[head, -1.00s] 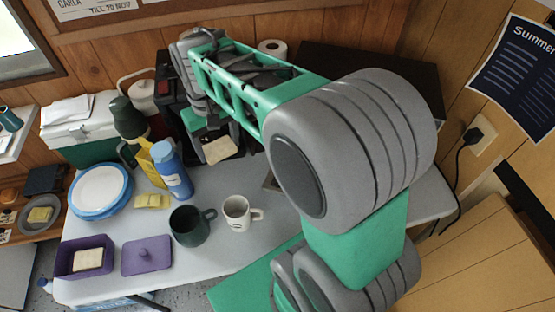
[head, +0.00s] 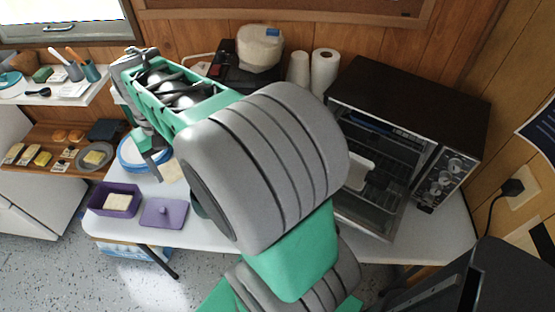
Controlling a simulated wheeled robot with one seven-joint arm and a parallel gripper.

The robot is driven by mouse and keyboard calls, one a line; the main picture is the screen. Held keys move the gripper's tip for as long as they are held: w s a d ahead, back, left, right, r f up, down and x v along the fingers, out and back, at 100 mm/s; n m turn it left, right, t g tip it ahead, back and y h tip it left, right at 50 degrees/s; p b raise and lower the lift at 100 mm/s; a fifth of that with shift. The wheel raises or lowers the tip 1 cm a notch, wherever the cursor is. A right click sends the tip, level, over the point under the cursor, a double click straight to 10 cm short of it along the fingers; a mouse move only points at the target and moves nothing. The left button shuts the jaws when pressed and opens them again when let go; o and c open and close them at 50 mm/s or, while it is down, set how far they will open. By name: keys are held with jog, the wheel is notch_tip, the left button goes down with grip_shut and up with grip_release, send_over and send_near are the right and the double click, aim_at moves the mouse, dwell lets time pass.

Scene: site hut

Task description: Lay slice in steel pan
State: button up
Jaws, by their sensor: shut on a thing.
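My gripper (head: 158,163) is at the left of the head view, above the white table. It is shut on a pale bread slice (head: 173,172), which hangs at its tip near the blue-rimmed plates; my arm hides part of this area. Another pale slice (head: 117,202) lies in the open purple box. A round grey dish (head: 94,158) with a yellow slice on it sits on the wooden shelf at the left; I cannot tell whether it is the steel pan. No other pan is clearly visible.
A purple lid (head: 163,213) lies beside the purple box (head: 98,195). Blue-rimmed plates (head: 128,152) are behind the gripper. A toaster oven (head: 410,110) stands open at the right, with a pale item inside. Paper rolls (head: 325,70) stand at the back.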

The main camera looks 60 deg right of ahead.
jog(key=s+d+r+m, duration=0.2)
jog(key=s+d+m, duration=0.4)
jog(key=s+d, duration=0.55)
jog(key=m+p, duration=0.3)
jog(key=m, duration=0.6)
send_over(356, 171)
jog(key=w+a, duration=0.2)
jog(key=w, duration=0.1)
notch_tip(356, 171, down, 8)
jog(key=shift+s+a+r, duration=0.1)
jog(key=shift+r, duration=0.1)
jog(key=shift+s+d+f+n, duration=0.1)
jog(key=shift+d+f+n, duration=0.15)
jog(key=shift+f+n, duration=0.05)
jog(key=shift+s+d+f, duration=0.1)
jog(key=shift+d+f, duration=0.05)
jog(key=shift+f, duration=0.9)
jog(key=shift+d+f, duration=0.1)
jog(key=shift+f, duration=0.95)
jog(key=o, duration=1)
jog(key=shift+c, duration=0.2)
jog(key=shift+o, duration=0.5)
